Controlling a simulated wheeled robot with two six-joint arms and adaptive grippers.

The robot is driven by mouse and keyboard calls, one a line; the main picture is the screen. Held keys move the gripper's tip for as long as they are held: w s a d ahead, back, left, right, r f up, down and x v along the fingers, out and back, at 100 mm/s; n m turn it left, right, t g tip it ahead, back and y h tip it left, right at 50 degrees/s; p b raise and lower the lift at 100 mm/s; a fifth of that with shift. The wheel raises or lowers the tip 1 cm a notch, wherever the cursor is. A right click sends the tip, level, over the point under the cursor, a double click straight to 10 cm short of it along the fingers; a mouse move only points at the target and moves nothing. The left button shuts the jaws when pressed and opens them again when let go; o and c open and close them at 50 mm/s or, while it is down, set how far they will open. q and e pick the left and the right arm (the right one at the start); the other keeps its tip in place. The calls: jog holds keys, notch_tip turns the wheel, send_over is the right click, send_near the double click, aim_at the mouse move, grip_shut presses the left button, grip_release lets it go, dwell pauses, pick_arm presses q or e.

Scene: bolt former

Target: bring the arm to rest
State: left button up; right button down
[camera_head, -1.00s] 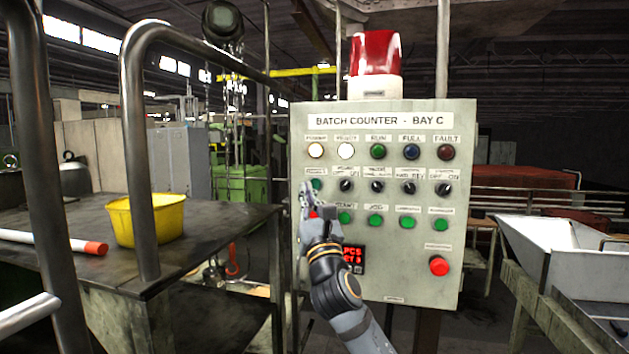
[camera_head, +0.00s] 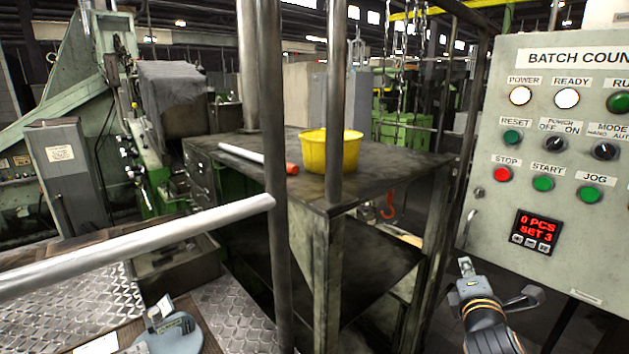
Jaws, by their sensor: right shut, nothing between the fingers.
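My right gripper (camera_head: 466,266) is at the lower right, below the batch counter panel (camera_head: 478,225) and in front of it in the picture. Its fingers point up and are shut with nothing between them. It looks apart from the panel's buttons; the exact gap to the panel cannot be told. The panel's display (camera_head: 535,231) reads 0 PCS, SET 3. The power lamp (camera_head: 520,95) and ready lamp (camera_head: 567,98) are lit white. The red stop button (camera_head: 502,174) and green start button (camera_head: 543,183) are in plain view. My left gripper is not in view.
A dark workbench (camera_head: 395,165) stands left of the panel, bearing a yellow tub (camera_head: 313,152) and a white rod with a red end (camera_head: 240,153). Metal posts (camera_head: 262,80) and a pale rail (camera_head: 130,245) stand nearer. A machine (camera_head: 70,130) fills the left.

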jog(key=s+a+f+m+g+y, duration=0.1)
jog(key=s+a+f+m+g, duration=0.15)
jog(key=s+f+m, duration=0.45)
jog(key=s+a+f+m+g+y, duration=0.2)
jog(key=s+f+m+g, duration=0.15)
jog(key=f, duration=0.75)
jog(key=s+a+f+m+g+y, duration=0.1)
jog(key=s+a+f+m+g, duration=0.3)
jog(key=s, duration=0.4)
jog(key=s+a+f+m+g+y, duration=0.1)
jog(key=s+f+m+g, duration=0.1)
jog(key=s+f+m, duration=0.4)
notch_tip(320, 180, down, 25)
jog(key=s+d+n+g, duration=0.1)
jog(key=s+d+n, duration=0.1)
jog(key=s+d, duration=0.1)
jog(key=s+f+g, duration=0.1)
jog(key=s+f, duration=1.7)
jog(key=s, duration=0.1)
jog(key=shift+d+g, duration=0.3)
jog(key=shift+d, duration=0.15)
